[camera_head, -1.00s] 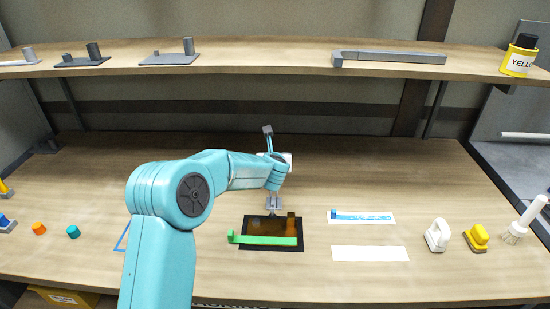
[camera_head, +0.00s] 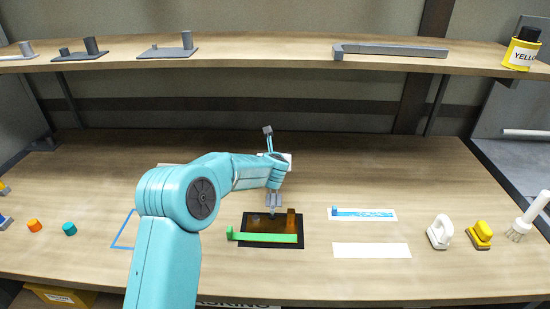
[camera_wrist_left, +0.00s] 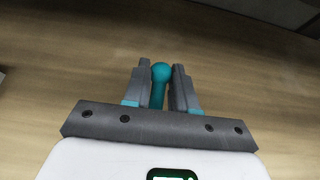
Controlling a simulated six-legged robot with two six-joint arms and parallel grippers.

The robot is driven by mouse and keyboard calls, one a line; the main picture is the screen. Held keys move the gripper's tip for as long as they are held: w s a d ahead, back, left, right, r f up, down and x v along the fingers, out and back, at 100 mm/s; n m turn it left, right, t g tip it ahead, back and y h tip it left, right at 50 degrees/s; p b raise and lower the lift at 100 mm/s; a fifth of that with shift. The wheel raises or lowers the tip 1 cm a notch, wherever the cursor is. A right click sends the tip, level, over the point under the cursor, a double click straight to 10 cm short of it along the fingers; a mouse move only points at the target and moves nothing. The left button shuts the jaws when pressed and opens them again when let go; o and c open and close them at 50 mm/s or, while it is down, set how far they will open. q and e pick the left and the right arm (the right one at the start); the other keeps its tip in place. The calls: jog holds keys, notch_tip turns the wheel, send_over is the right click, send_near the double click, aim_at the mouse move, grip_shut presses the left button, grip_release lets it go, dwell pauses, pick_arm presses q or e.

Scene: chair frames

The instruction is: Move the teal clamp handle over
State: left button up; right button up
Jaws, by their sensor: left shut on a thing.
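The teal clamp handle (camera_wrist_left: 158,90) shows in the left wrist view as a thin rod with a round ball end. My left gripper (camera_wrist_left: 162,70) has one grey finger on each side of it and is shut on it. In the head view my left gripper (camera_head: 273,201) points down over the back part of a dark mat (camera_head: 245,217). The handle is too small and covered there to make out clearly. A green bar (camera_head: 265,238) lies along the mat's front, with a brown block (camera_head: 291,220) near its right end. My right gripper is in neither view.
To the right lie a blue-and-white strip (camera_head: 363,213), a white strip (camera_head: 371,250), a white handled tool (camera_head: 439,233), a yellow one (camera_head: 480,235) and a brush (camera_head: 526,217). Orange (camera_head: 34,225) and teal (camera_head: 69,229) pieces lie left.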

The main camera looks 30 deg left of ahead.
pick_arm(q)
jog(key=shift+w+a+f+b, duration=0.2)
jog(key=shift+f+b, duration=0.2)
jog(key=shift+f, duration=0.2)
jog(key=shift+w+a+f+b, duration=0.1)
jog(key=shift+w+f+b, duration=0.1)
jog(key=shift+f+b, duration=0.3)
jog(key=shift+d, duration=0.1)
jog(key=o, duration=0.9)
